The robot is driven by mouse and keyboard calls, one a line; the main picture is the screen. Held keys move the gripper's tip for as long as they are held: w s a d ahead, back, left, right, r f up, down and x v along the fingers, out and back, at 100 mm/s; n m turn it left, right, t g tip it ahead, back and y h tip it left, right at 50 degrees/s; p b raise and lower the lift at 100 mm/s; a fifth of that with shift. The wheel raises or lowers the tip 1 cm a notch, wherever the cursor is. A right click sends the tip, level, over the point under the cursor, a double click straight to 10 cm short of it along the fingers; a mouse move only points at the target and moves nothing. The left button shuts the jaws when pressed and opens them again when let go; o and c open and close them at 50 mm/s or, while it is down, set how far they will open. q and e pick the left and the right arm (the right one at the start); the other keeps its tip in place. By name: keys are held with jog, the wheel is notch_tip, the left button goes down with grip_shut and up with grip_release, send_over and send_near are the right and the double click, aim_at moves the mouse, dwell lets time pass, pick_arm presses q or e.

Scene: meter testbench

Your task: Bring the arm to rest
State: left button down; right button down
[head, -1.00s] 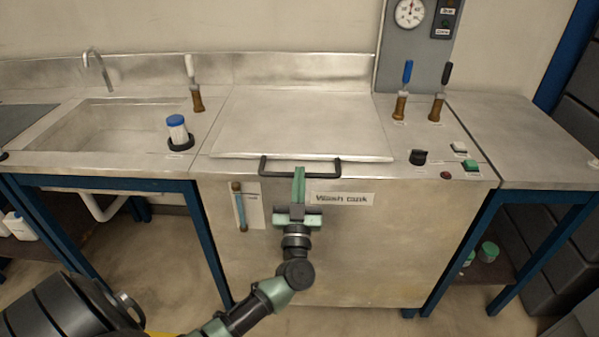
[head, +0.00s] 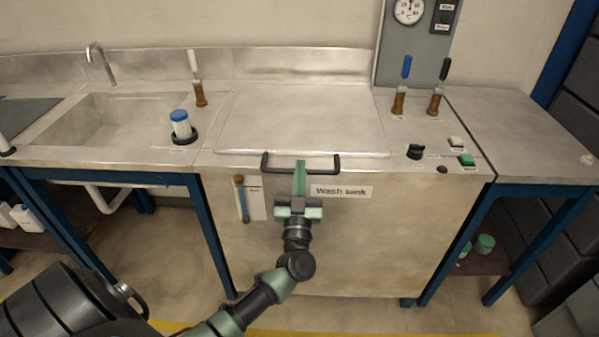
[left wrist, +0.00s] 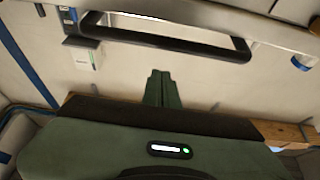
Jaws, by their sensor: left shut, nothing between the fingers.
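My left gripper (head: 300,166) is shut and empty, its green fingers pointing up in front of the wash tank's front panel. In the head view its tips overlap the black lid handle (head: 270,163). In the left wrist view the shut fingers (left wrist: 161,84) stand below the handle (left wrist: 165,40), with a visible gap between them. The wash tank lid (head: 300,120) lies flat and looks closed. My right gripper is not in view.
A blue-capped white bottle (head: 181,125) stands in a black ring by the sink (head: 110,125). Valve levers (head: 402,88), a black knob (head: 415,151) and a green button (head: 466,160) are at the right. The "Wash tank" label (head: 341,191) is beside the gripper.

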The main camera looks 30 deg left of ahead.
pick_arm(q)
jog(key=b+v, duration=0.3)
jog(key=v, duration=0.7)
jog(key=d+f+m+g+h, duration=0.1)
jog(key=d+f+m+h, duration=0.25)
jog(key=f, duration=0.55)
jog(key=d+f+m+h, duration=0.3)
jog(key=f+h, duration=0.2)
jog(key=f, duration=0.4)
jog(key=s+d+f+m+g+h, duration=0.1)
jog(key=s+d+f+g+h, duration=0.2)
jog(key=f, duration=0.5)
jog(key=s+d+f+m+g+h, duration=0.1)
jog(key=s+f+g, duration=0.25)
jog(key=f, duration=0.55)
jog(key=s+f+g+p, duration=0.1)
jog(key=s+f+g, duration=0.4)
jog(key=s+f, duration=0.9)
jog(key=s+a+f+g, duration=0.1)
jog(key=s+f+g, duration=0.2)
jog(key=s, duration=0.7)
jog(key=s+a+f+g, duration=0.1)
jog(key=s+f+g, duration=0.2)
jog(key=s, duration=0.8)
jog(key=shift+a+y, duration=0.35)
jog(key=shift+a, duration=0.05)
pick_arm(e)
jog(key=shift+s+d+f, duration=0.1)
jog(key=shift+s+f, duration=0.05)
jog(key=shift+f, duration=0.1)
